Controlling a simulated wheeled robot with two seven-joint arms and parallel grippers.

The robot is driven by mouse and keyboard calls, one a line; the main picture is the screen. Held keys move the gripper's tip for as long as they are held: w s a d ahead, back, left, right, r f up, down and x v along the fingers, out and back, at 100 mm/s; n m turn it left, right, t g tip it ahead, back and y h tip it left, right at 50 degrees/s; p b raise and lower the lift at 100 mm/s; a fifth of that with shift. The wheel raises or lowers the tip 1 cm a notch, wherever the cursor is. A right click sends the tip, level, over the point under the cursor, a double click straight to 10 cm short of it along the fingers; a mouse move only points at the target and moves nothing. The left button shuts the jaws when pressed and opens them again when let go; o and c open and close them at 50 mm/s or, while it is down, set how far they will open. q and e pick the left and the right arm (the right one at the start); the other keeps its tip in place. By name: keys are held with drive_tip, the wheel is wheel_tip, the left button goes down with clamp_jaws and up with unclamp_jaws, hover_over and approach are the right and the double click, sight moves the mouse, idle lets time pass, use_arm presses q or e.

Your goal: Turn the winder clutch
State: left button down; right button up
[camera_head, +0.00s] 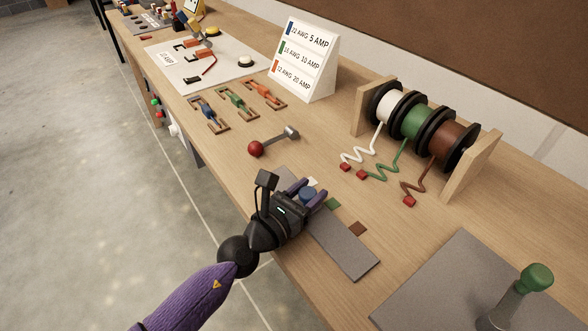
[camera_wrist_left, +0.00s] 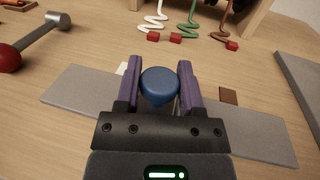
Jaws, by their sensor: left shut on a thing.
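A blue rounded knob (camera_head: 307,194) stands over a flat grey plate (camera_head: 345,250) near the front edge of the workbench. It also shows in the left wrist view (camera_wrist_left: 160,84). White, green (camera_head: 333,204) and brown (camera_head: 357,229) square marks lie along the plate's far side. My left gripper (camera_head: 309,191) is shut on the blue knob, with one purple finger on each side of it. The knob's lower part is hidden by the gripper. No label shows which part is the winder clutch. My right gripper is in neither view.
A red-knobbed lever (camera_head: 273,141) lies left of the plate. White, green and brown wire spools (camera_head: 411,122) stand behind, their wire ends on the bench. A green-topped handle (camera_head: 537,278) rises from a grey plate (camera_head: 440,290) at right. A fuse sign (camera_head: 304,58) stands behind.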

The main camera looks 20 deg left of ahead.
use_arm(q)
drive_tip(key=shift+s+d+r, duration=0.15)
drive_tip(key=shift+s+d, duration=0.3)
drive_tip(key=shift+d, duration=0.1)
drive_tip(key=shift+s+d+f, duration=0.2)
drive_tip(key=shift+d, duration=0.05)
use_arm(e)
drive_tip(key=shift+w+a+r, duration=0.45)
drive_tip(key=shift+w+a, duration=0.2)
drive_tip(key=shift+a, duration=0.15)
use_arm(q)
drive_tip(key=shift+c, duration=1.1)
unclamp_jaws()
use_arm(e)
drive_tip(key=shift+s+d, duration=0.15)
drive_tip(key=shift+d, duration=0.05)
